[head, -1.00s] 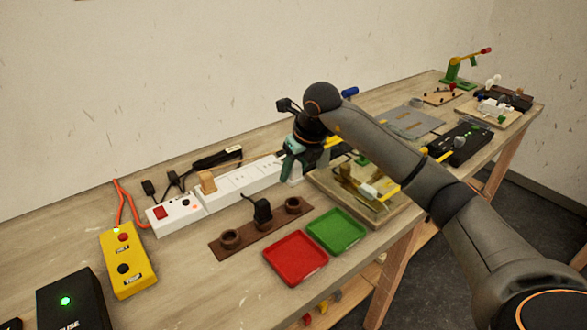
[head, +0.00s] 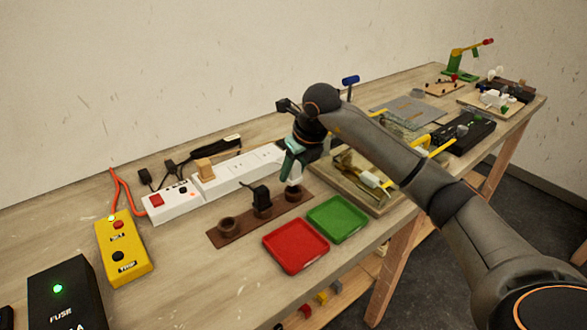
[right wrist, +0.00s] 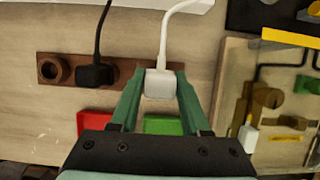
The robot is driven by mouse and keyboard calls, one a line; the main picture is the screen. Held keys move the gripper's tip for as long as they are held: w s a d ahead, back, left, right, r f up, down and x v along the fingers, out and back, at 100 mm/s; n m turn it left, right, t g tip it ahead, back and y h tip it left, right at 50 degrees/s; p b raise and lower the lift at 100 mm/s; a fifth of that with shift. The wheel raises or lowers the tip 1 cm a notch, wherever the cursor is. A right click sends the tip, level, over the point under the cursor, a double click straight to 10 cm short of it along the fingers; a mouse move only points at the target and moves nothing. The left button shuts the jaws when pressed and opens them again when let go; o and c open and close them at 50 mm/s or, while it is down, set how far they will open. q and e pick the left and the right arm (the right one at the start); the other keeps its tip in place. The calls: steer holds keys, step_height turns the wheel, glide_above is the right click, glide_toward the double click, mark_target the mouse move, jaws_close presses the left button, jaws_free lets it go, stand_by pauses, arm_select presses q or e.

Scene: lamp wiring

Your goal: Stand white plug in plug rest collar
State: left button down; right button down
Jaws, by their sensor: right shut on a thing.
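My right gripper (head: 290,170) is shut on the white plug (right wrist: 160,84), with a green finger on each side of it in the right wrist view. The white plug is over the right end of the rest. My left gripper is not in view.
A white power strip (head: 232,175) lies behind the rest. A red tray (head: 296,246) and a green tray (head: 337,219) lie in front. A wooden board (head: 345,192) with small parts is to the right. The white cord (right wrist: 165,35) runs up from the plug.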

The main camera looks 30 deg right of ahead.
steer(key=shift+f, duration=0.15)
stand_by(0.4)
steer(key=shift+f+b, duration=0.3)
steer(key=shift+f, duration=0.05)
steer(key=shift+f, duration=0.25)
steer(key=shift+f, duration=0.25)
steer(key=shift+f+b, duration=0.45)
steer(key=shift+f, duration=0.05)
stand_by(1.2)
steer(key=shift+c, duration=1.5)
jaws_free()
